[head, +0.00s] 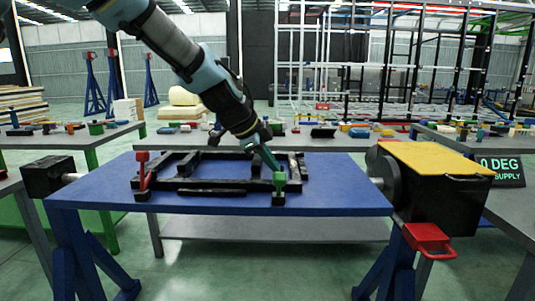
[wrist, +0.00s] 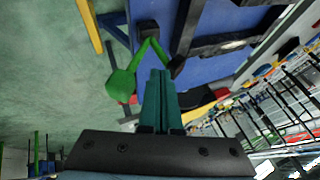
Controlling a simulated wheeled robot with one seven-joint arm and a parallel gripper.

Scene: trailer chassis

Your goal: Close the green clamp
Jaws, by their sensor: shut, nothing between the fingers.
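The green clamp (head: 279,183) stands at the front right corner of the black chassis frame (head: 225,186) on the blue table (head: 340,185). In the wrist view the green clamp (wrist: 120,86) shows a thick green handle end to the left of my fingertips and a thinner bent green arm above them. My gripper (head: 273,165) reaches down from above, with its tips close to the top of the clamp. In the wrist view my gripper (wrist: 161,73) has its teal fingers together and empty. I cannot tell whether they touch the clamp.
A red clamp (head: 143,167) stands at the frame's front left corner. A black machine with a yellow top (head: 435,157) and a red bracket (head: 429,238) stands at the table's right end. A black block (head: 47,176) is at the left end. The table's right part is clear.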

